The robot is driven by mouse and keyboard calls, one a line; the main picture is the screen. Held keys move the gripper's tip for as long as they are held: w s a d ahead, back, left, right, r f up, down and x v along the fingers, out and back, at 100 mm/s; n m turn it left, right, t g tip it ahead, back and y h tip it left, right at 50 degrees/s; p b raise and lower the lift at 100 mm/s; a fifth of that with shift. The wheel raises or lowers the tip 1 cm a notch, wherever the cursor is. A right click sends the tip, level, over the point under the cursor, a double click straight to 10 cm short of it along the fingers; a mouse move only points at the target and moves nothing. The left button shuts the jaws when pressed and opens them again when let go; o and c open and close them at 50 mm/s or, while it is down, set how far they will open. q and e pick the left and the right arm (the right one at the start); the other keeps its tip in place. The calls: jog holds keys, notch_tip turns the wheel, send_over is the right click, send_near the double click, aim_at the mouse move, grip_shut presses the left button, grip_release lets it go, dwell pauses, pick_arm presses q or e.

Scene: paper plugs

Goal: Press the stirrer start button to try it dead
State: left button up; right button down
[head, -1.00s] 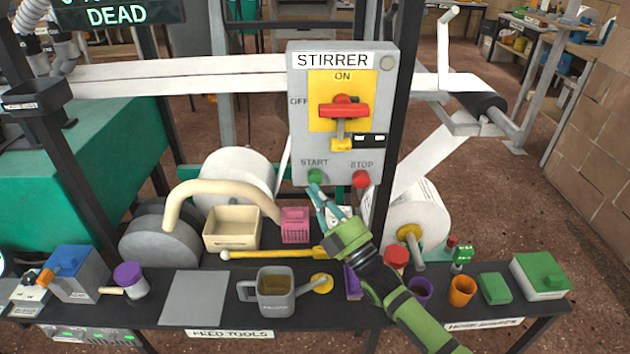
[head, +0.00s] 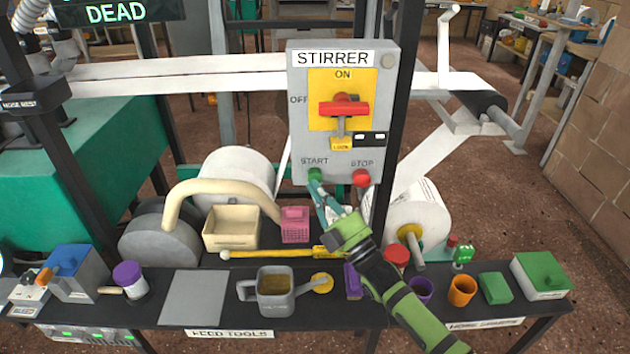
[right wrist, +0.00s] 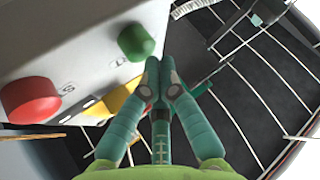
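The grey STIRRER box (head: 303,130) stands at the centre of the head view. Its green START button (head: 315,175) is at the lower left and its red STOP button (head: 361,178) at the lower right. The red switch handle (head: 343,109) lies level on a yellow plate, with a yellow lock tag (head: 341,143) below it. My right gripper (head: 316,186) is shut and empty, its fingertips just at the lower edge of START. In the right wrist view, the tips (right wrist: 160,66) are beside the green button (right wrist: 136,41); contact is unclear. My left gripper is out of view.
A black post (head: 395,120) stands right of the box. A DEAD sign (head: 115,12) shows at top left.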

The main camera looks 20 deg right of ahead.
jog(key=shift+w+d+b, duration=0.15)
jog(key=shift+w+b, duration=0.15)
jog(key=shift+w, duration=0.15)
dwell(0.7)
jog(key=shift+s, duration=0.1)
jog(key=shift+s+a+p, duration=0.25)
jog(key=shift+s+p, duration=0.4)
jog(key=shift+s, duration=0.15)
jog(key=s+p, duration=0.1)
jog(key=s, duration=0.1)
jog(key=s+a+p, duration=0.1)
jog(key=s+p, duration=0.1)
jog(key=shift+s+a, duration=0.2)
jog(key=shift+s, duration=0.2)
dwell(0.6)
